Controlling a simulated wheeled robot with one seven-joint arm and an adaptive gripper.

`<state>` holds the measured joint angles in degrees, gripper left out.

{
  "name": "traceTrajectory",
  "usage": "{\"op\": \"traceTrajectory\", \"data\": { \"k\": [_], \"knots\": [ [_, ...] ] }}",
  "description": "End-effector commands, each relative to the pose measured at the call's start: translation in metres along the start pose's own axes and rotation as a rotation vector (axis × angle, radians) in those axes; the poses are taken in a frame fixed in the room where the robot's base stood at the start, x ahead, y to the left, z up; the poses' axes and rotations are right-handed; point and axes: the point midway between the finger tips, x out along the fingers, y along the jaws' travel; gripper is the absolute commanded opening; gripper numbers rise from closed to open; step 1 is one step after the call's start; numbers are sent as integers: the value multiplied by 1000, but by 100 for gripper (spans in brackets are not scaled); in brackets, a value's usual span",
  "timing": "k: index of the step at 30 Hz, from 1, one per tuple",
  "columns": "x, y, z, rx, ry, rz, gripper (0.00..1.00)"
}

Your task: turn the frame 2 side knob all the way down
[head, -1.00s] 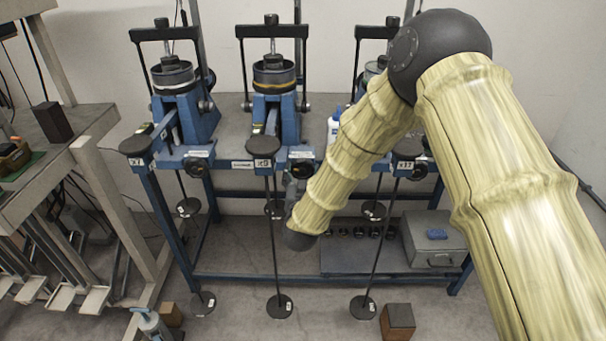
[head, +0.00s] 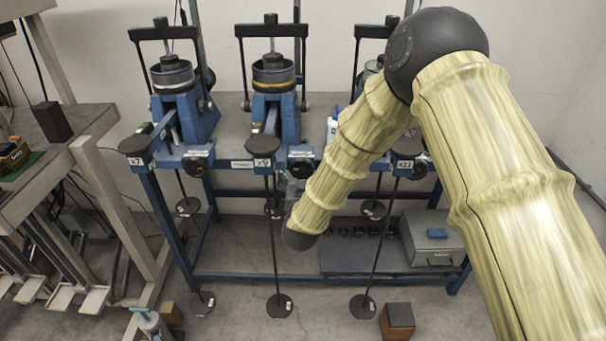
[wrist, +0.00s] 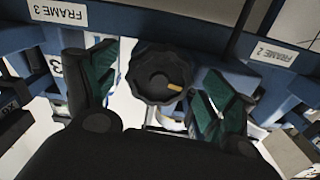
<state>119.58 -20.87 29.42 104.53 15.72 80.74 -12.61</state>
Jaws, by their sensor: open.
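In the wrist view a dark, scalloped round knob (wrist: 158,74) with an orange mark is on the blue rail. The mark lies right of its centre, tilted slightly down. The FRAME 3 label (wrist: 60,10) is left of the knob and the FRAME 2 label (wrist: 274,53) right of it. My gripper (wrist: 158,88) is open, with one green-padded finger on each side of the knob. Contact cannot be told. In the head view the matching knob (head: 301,166) appears on the middle frame, with my gripper (head: 291,190) just below it, partly hidden by my arm.
Black hanging rods with disc weights (head: 279,305) stand in front of the blue bench. A black round plate (head: 263,148) is left of the middle knob. Another knob (head: 197,165) is farther left. A grey box (head: 432,240) stands below right.

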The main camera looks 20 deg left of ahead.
Motion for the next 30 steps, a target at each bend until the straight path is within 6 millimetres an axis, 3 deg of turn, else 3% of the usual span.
{"op": "traceTrajectory", "data": {
  "k": [7,21,30],
  "knots": [
    [-18,-1,0,0,-2,-1,84],
    [-98,0,0,0,-2,-1,84],
    [-119,0,0,0,0,0,84]
  ]
}}
